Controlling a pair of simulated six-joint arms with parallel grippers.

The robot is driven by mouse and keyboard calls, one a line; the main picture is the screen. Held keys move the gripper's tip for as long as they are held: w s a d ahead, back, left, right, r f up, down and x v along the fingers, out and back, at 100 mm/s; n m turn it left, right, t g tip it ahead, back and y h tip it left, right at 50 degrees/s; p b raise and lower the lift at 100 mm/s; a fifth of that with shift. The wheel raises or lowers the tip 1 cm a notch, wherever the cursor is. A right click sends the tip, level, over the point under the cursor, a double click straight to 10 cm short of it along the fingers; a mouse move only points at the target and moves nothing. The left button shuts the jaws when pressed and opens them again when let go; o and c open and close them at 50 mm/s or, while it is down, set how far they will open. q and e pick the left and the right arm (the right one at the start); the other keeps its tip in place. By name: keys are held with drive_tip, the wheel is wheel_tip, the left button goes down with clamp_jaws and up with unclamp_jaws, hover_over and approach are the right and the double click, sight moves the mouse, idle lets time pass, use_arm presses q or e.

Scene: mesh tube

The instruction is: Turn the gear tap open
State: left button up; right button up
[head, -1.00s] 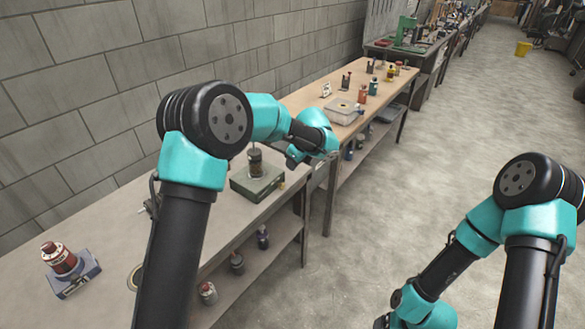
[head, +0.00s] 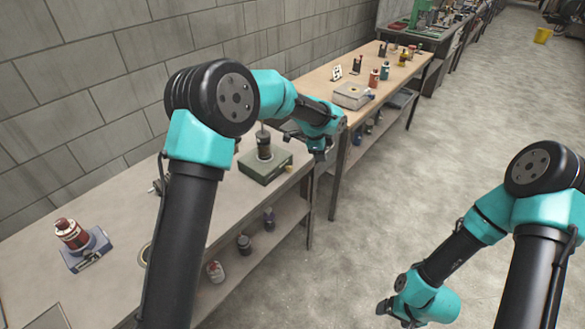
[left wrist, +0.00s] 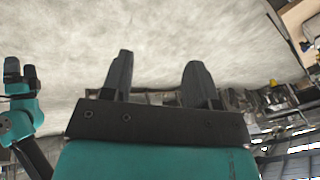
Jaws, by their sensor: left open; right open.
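I cannot pick out a gear tap for certain. A dark upright cylinder with a thin stem (head: 264,146) stands on a green box (head: 258,171) on the near bench. My right gripper (head: 392,314) is open and empty over the floor, clear of the benches.
A red bottle (head: 70,232) stands on a blue-grey block (head: 85,249) on the near bench (head: 115,205). Several small bottles stand on its lower shelf. A second bench (head: 350,117) holds a pale box (head: 352,95) and bottles. The floor at right is open.

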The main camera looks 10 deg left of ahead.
use_arm(q)
drive_tip(key=w+d+r+n+t+h, duration=0.3)
drive_tip(key=w+n+t, duration=0.2)
drive_tip(key=n, duration=0.2)
drive_tip(key=n+y, duration=1)
drive_tip(key=n, duration=1)
hover_over(291, 170)
drive_tip(key=w+d, duration=0.2)
drive_tip(key=d, duration=0.3)
drive_tip(key=s+n+g, duration=0.5)
drive_tip(key=s, duration=0.1)
drive_tip(key=shift+s+d+f+g+h, duration=0.3)
drive_tip(key=shift+d+f, duration=0.05)
drive_tip(key=shift+d, duration=0.05)
drive_tip(key=shift+f, duration=0.1)
drive_tip(key=x, duration=1.7)
drive_tip(key=shift+w+a, duration=0.1)
drive_tip(key=shift+w, duration=0.05)
